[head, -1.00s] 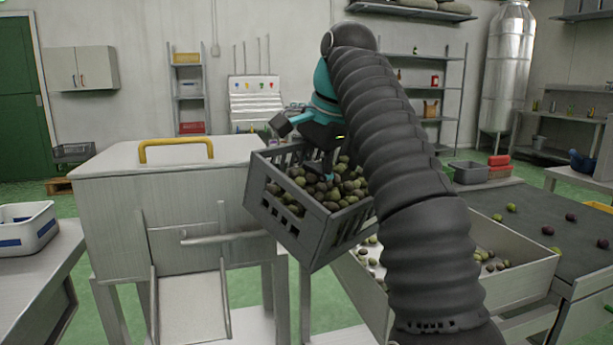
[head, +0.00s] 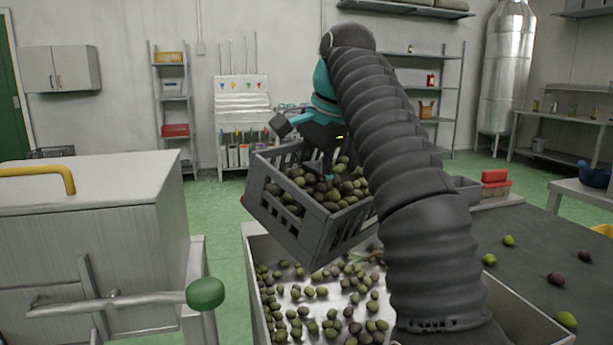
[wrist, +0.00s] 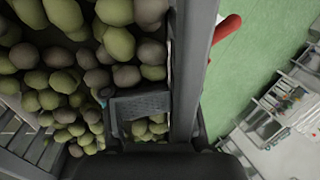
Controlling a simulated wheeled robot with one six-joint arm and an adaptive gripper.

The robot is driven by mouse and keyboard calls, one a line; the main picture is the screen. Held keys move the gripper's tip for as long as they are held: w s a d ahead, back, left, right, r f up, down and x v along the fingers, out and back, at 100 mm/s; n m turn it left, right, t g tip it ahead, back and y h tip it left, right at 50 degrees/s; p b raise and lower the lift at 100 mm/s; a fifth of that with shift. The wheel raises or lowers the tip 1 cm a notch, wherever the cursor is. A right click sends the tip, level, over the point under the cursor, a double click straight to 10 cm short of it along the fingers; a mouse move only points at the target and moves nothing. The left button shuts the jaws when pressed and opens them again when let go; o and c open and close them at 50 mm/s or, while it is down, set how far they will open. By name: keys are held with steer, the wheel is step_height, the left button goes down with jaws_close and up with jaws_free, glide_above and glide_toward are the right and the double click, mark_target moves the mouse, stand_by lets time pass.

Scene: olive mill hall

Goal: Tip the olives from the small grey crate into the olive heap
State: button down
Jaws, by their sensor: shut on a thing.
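The small grey crate (head: 292,222) is full of green and dark olives (head: 325,185) and hangs tilted in the air in the head view. My gripper (head: 325,165) is shut on the crate at its upper side; my arm hides the crate's right part. Below it is a metal bin (head: 258,300) with the olive heap (head: 330,300) spread over its bottom. The crate is above the bin's far left part, apart from the heap. In the wrist view the crate wall (wrist: 190,70) and the olives inside (wrist: 70,60) show close up.
A steel machine (head: 90,240) with a yellow handle stands at the left. A green knob (head: 205,292) stands just left of the bin. A dark conveyor belt (head: 535,250) with scattered olives lies at the right. Green floor is free behind the bin.

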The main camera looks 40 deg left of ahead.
steer(key=shift+s+f, duration=0.1)
steer(key=shift+f, duration=1.7)
steer(key=shift+d+r+t+y, duration=0.15)
steer(key=shift+r+y, duration=0.65)
steer(key=shift+r, duration=0.1)
steer(key=shift+d+r+t+y, duration=0.1)
steer(key=shift+r+t+y, duration=0.05)
steer(key=shift+r+y, duration=0.7)
steer(key=shift+s+d+r+y, duration=0.1)
steer(key=shift+d+r+y, duration=0.25)
steer(key=shift+r+y, duration=0.25)
steer(key=shift+d+r+y, duration=0.3)
steer(key=shift+r+y, duration=0.15)
steer(key=shift+y, duration=0.1)
steer(key=b, duration=0.1)
steer(key=d+y+b, duration=0.1)
steer(key=shift+s+r+t+b, duration=0.1)
steer(key=shift+r+t+b, duration=0.15)
steer(key=shift+t+b, duration=0.05)
steer(key=shift+d+y+b, duration=0.1)
steer(key=shift+y+b, duration=0.3)
steer(key=shift+b, duration=0.05)
steer(key=shift+s+d+r+y+b, duration=0.1)
steer(key=shift+d+r+y+b, duration=0.2)
steer(key=shift+b, duration=0.8)
steer(key=shift+d+r+y+b, duration=0.1)
steer(key=shift+d+y+b, duration=0.3)
steer(key=shift+b, duration=0.65)
